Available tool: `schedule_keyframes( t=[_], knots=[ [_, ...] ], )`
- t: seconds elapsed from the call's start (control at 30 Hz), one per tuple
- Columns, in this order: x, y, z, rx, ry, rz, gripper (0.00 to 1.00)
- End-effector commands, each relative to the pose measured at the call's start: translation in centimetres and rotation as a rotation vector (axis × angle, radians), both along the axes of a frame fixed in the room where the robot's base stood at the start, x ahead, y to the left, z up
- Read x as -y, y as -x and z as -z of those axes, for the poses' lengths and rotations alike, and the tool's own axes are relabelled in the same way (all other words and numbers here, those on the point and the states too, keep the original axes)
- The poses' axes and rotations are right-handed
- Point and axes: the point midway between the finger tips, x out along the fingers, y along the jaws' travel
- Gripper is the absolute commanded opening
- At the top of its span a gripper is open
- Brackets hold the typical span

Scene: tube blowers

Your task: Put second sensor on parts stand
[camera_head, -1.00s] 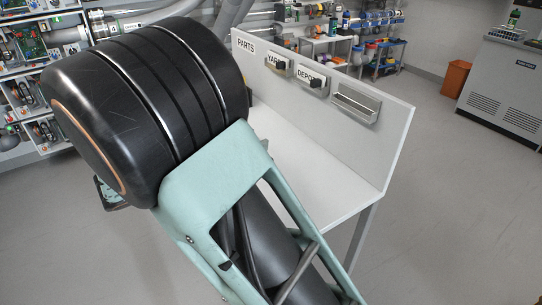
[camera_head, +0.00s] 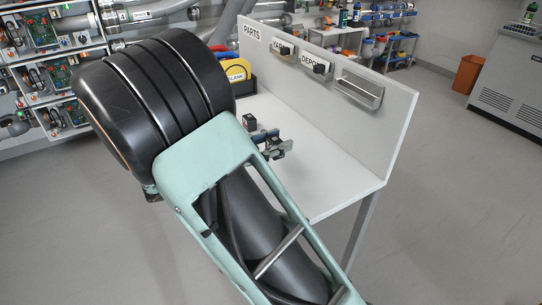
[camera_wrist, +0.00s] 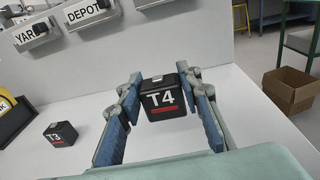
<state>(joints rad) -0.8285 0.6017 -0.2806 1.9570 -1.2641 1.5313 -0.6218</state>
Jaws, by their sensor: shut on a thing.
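My gripper (camera_wrist: 162,82) is shut on a black cube sensor marked T4 (camera_wrist: 163,99), with a red stripe under the label. The wrist view shows T4 between the blue-padded fingers, over the white parts stand (camera_wrist: 222,88); its exact height is unclear. A second black cube, T3 (camera_wrist: 60,134), sits on the stand to the left of my gripper. In the head view T3 (camera_head: 249,122) is on the parts stand (camera_head: 331,178), just left of my gripper (camera_head: 277,146). T4 is hard to make out there, among the fingers.
The stand's back panel (camera_head: 360,113) carries YARD and DEPOT holders (camera_head: 315,67) with black blocks, plus an empty metal tray (camera_head: 359,89). A yellow-labelled BLANK bin (camera_head: 238,72) stands at the stand's far left end. The stand's right surface is clear.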

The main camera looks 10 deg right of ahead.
Motion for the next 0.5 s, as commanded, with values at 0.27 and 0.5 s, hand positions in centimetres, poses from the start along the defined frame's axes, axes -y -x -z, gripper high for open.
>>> schedule_keyframes(
  t=[0.27,0.5],
  knots=[
    [0.1,-2.2,2.6,0.002,-0.001,0.000,0.08],
    [0.2,-2.9,5.4,-0.001,0.003,0.001,0.08]
  ],
)
